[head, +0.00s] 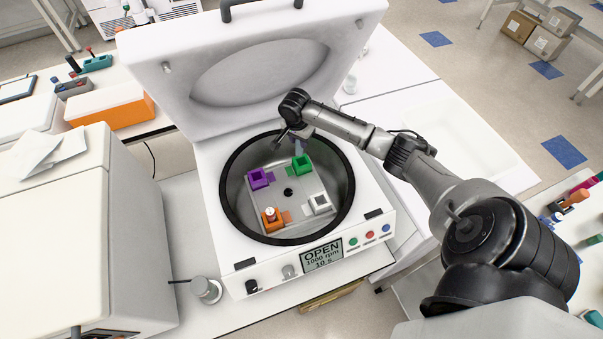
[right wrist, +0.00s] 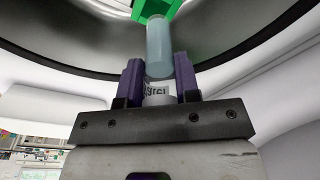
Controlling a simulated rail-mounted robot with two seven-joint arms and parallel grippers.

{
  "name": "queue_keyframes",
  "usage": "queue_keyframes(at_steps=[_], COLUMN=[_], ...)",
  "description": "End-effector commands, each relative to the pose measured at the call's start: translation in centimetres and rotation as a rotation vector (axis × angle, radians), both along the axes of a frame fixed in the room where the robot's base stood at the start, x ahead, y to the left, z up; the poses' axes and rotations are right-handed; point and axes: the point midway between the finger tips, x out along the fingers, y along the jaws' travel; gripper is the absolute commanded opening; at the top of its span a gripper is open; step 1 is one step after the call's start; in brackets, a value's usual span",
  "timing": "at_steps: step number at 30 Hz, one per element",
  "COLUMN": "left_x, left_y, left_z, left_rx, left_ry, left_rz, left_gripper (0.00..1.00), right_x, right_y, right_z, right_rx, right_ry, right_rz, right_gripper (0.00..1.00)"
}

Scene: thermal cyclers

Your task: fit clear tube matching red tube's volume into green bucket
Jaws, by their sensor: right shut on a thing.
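My right gripper (head: 300,146) is over the green bucket (head: 302,166) in the open centrifuge. In the right wrist view, my right gripper (right wrist: 159,76) is shut on a clear, pale blue-grey tube (right wrist: 159,48) with a printed label. The tube's far end points at the green bucket (right wrist: 146,10) and overlaps its edge in the picture; I cannot tell whether it is inside. A small tube with a pale top (head: 269,212) stands in the orange bucket (head: 271,225); its body and volume are hidden. My left gripper is not in view.
The rotor plate (head: 289,208) also carries a purple bucket (head: 259,177) and a white bucket (head: 320,203). The dark bowl rim (head: 229,210) surrounds them. The raised lid (head: 265,70) stands behind my right arm. The centrifuge display (head: 322,254) reads OPEN.

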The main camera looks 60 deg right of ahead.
Motion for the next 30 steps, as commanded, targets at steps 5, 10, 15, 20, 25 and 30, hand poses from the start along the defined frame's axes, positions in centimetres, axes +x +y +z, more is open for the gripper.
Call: queue_keyframes(at_steps=[5, 10, 15, 20, 25, 30], left_x=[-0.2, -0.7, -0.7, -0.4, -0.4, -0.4], left_y=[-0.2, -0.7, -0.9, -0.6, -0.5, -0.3], left_z=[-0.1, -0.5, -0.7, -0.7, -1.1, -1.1], left_rx=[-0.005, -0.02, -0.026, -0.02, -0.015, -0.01], left_ry=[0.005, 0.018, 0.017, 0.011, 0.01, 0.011], left_rz=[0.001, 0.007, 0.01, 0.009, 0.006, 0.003], left_gripper=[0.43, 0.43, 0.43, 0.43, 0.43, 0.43], right_x=[-0.4, -0.4, -0.4, -0.4, -0.4, -0.4], right_y=[-0.4, -0.3, -0.3, -0.3, -0.3, -0.3], right_z=[0.0, -1.5, -3.6, -4.7, -6.9, -7.9], right_rx=[-0.023, -0.042, -0.043, -0.044, -0.043, -0.044], right_ry=[-0.001, 0.001, 0.0, -0.002, 0.0, -0.002], right_rz=[0.095, 0.129, 0.129, 0.128, 0.127, 0.126], right_gripper=[0.0, 0.0, 0.0, 0.0, 0.0, 0.0])
